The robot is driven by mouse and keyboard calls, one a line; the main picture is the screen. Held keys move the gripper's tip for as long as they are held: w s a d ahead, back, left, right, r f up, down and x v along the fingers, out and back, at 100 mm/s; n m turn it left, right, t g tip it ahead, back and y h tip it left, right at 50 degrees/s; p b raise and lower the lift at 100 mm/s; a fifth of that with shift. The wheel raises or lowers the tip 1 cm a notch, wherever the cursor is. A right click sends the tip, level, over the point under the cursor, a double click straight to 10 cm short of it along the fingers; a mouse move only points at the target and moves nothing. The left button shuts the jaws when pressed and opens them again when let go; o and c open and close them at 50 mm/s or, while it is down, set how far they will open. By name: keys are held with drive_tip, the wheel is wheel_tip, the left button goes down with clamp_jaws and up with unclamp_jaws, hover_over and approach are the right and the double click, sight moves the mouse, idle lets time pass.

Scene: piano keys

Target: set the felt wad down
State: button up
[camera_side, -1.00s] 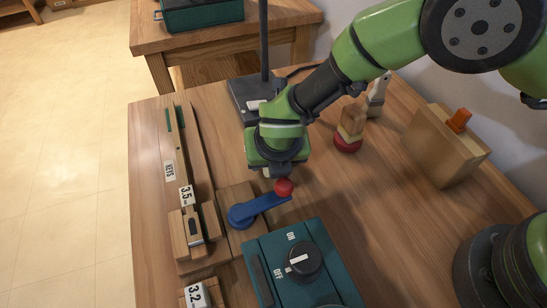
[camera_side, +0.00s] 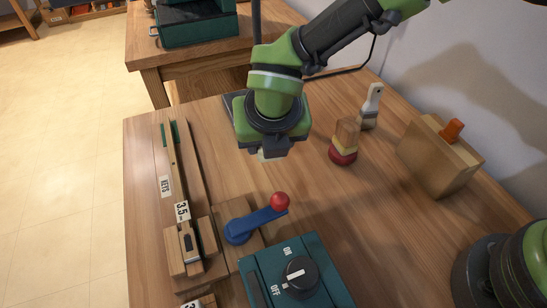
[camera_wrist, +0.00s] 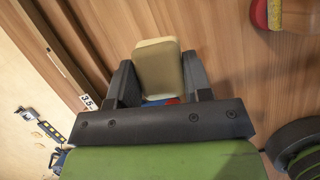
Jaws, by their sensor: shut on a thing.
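The felt wad (camera_wrist: 158,66) is a small cream block with rounded edges. In the wrist view it sits between the two dark fingers of my gripper (camera_wrist: 158,80), which is shut on it. In the side view my gripper (camera_side: 270,152) points down beyond the blue lever, and only a pale bit of the wad shows beneath it. I cannot tell how far the wad is above the bench (camera_side: 320,195).
A blue lever (camera_side: 260,219) with a red knob stands nearer the camera, beside a teal switch box (camera_side: 318,268). Long wooden key pieces (camera_side: 174,175) lie left. A red-based wooden piece (camera_side: 344,141), a brush (camera_side: 371,106) and a wooden block (camera_side: 437,155) stand right.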

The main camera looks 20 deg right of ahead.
drive_tip(key=shift+r, duration=0.9)
drive_tip(key=s+d+m+g+h, duration=0.1)
drive_tip(key=s+d+m+h, duration=0.1)
drive_tip(key=s+d+m, duration=0.35)
drive_tip(key=m+g+h, duration=0.2)
drive_tip(key=m+g, duration=0.1)
drive_tip(key=m, duration=0.7)
hover_over(384, 223)
drive_tip(key=a, duration=0.1)
drive_tip(key=shift+y, duration=0.3)
drive_tip(key=f, duration=0.9)
drive_tip(key=shift+a+f, duration=0.2)
drive_tip(key=shift+f, duration=0.2)
drive_tip(key=shift+f, duration=0.1)
drive_tip(key=o, duration=0.9)
